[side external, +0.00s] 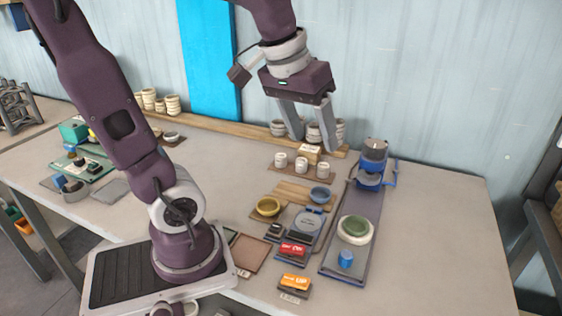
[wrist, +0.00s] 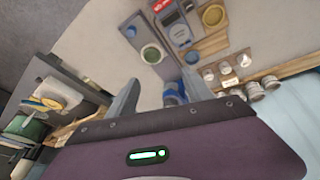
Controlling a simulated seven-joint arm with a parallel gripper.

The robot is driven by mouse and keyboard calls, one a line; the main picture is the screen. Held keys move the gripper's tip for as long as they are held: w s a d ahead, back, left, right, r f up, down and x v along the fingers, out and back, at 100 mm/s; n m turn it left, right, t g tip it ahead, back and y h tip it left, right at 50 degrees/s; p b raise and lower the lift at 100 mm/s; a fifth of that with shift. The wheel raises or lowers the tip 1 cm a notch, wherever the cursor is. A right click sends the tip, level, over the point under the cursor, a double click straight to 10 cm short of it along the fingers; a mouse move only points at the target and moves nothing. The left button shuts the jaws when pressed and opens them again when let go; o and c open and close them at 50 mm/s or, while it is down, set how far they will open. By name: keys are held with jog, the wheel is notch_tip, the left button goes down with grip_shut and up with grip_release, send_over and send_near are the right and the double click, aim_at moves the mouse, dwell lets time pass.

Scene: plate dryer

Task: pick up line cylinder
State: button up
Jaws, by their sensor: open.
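A small blue cylinder (side external: 346,258) stands on the near end of a long grey-purple board (side external: 343,272); it fits the line cylinder best, though no label confirms this. It also shows near the top of the wrist view (wrist: 131,31). A green dish with a pale rim (side external: 355,229) sits just behind it on the board. A blue device with a grey top (side external: 373,165) stands at the board's far end. My gripper (side external: 314,144) is open and empty, high above the back of the table, well away from the blue cylinder. Its fingers also show in the wrist view (wrist: 163,90).
Left of the board are a yellow bowl (side external: 268,206), a blue bowl (side external: 320,194), a red item (side external: 293,249) and an orange item (side external: 295,281). Pale cups (side external: 301,164) stand behind them. The table right of the board is clear.

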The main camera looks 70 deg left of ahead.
jog(key=w+a+f+n+g, duration=0.1)
jog(key=w+a+f+n, duration=0.15)
jog(key=w+a, duration=0.4)
jog(key=n+g, duration=0.3)
jog(key=n, duration=0.6)
send_over(281, 156)
jog(key=f, duration=1.5)
jog(key=shift+s, duration=0.3)
jog(key=f, duration=0.7)
jog(key=shift+w+a+f, duration=0.15)
jog(key=shift+w+f, duration=0.15)
grip_shut()
jog(key=shift+r, duration=0.1)
